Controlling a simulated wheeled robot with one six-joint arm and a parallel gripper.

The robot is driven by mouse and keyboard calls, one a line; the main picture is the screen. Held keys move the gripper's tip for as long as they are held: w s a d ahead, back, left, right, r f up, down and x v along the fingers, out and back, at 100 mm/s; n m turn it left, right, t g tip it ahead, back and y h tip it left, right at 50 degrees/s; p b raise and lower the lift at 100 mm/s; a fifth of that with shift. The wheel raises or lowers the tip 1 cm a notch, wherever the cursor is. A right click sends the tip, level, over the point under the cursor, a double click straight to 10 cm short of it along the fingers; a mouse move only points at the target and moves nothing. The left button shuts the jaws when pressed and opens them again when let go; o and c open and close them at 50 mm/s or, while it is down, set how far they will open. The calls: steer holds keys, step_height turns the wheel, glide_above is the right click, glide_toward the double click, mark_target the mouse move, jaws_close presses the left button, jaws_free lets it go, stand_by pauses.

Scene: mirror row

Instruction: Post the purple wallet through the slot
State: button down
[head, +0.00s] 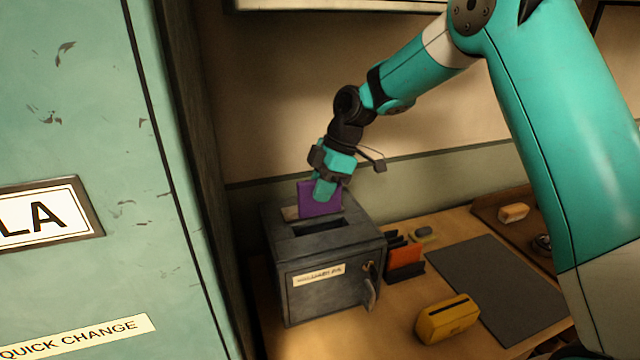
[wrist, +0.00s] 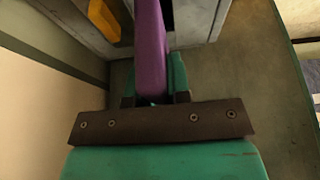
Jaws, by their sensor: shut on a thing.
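The purple wallet (head: 317,199) is upright in my gripper (head: 325,187), above the back part of a dark grey metal box. It also shows edge-on between the fingers in the wrist view (wrist: 150,50). The box (head: 325,285) has a dark slot (head: 318,228) in its top, a label on its front and a key in its lock. The wallet is behind the slot in the head view. I cannot tell whether its lower edge touches the box top.
To the right of the box are an orange wallet (head: 405,261) in a dark rack, a yellow box (head: 447,319) with a slot, and a dark mat (head: 495,285). A green cabinet (head: 80,130) stands close on the left. A wall is behind the table.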

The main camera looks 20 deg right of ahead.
mark_target(320, 213)
steer(key=shift+f+b, duration=2.2)
steer(key=shift+f, duration=0.7)
steer(key=shift+c, duration=0.4)
jaws_free()
steer(key=shift+o, duration=0.4)
steer(key=b+v, duration=0.1)
steer(key=v, duration=1.1)
steer(key=shift+s, duration=0.1)
